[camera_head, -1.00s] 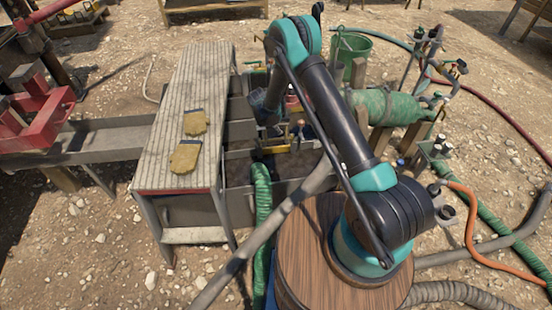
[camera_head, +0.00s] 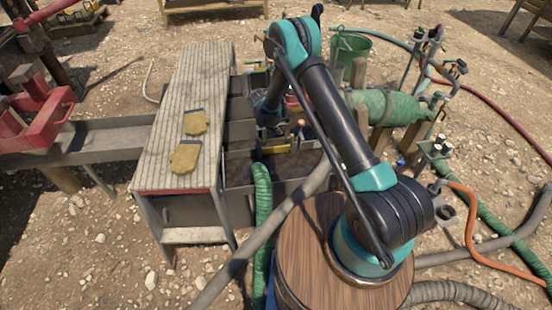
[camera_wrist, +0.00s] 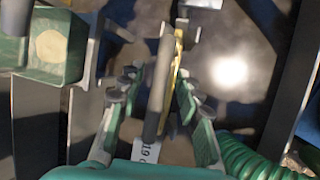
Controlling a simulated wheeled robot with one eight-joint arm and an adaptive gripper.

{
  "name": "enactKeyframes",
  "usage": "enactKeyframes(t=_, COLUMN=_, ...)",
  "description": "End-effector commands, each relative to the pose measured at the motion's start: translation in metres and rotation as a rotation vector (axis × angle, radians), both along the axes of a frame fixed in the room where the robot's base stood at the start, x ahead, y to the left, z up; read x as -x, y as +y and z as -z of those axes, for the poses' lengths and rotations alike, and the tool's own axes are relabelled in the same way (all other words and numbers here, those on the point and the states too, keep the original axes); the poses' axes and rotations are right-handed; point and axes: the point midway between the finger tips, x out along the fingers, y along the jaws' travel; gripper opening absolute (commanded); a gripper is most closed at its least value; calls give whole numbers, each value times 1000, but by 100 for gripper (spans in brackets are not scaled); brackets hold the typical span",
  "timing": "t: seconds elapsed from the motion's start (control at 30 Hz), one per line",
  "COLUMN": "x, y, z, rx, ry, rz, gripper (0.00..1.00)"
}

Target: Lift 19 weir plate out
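In the wrist view my gripper (camera_wrist: 158,80) has its two green-backed fingers apart, one on each side of a thin upright plate. This is the weir plate (camera_wrist: 156,108), seen nearly edge-on, with a dark grey edge and a yellow strip on its right. A white tag (camera_wrist: 168,151) by its lower end reads 19, upside down. The right finger is close to the plate; a gap shows on the left. I cannot tell whether either touches. In the head view the mud tank (camera_head: 240,130) is left of my arm, and my arm partly hides the gripper end.
A green ribbed hose (camera_head: 263,195) runs over the tank's front wall and shows at the wrist view's lower right (camera_wrist: 250,165). A slatted bench (camera_head: 195,90) with yellow gloves (camera_head: 186,157) stands along the left.

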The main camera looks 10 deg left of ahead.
Motion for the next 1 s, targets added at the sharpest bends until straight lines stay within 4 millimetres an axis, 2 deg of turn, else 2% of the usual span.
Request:
enactKeyframes(t=0.03, x=0, y=0, z=0, rx=0, ry=0, rz=0, gripper=25)
enactKeyframes(t=0.23, x=0, y=0, z=0, rx=0, ry=0, rz=0, gripper=0)
enactKeyframes(t=1.0, x=0, y=0, z=-1, rx=0, ry=0, rz=0, gripper=0)
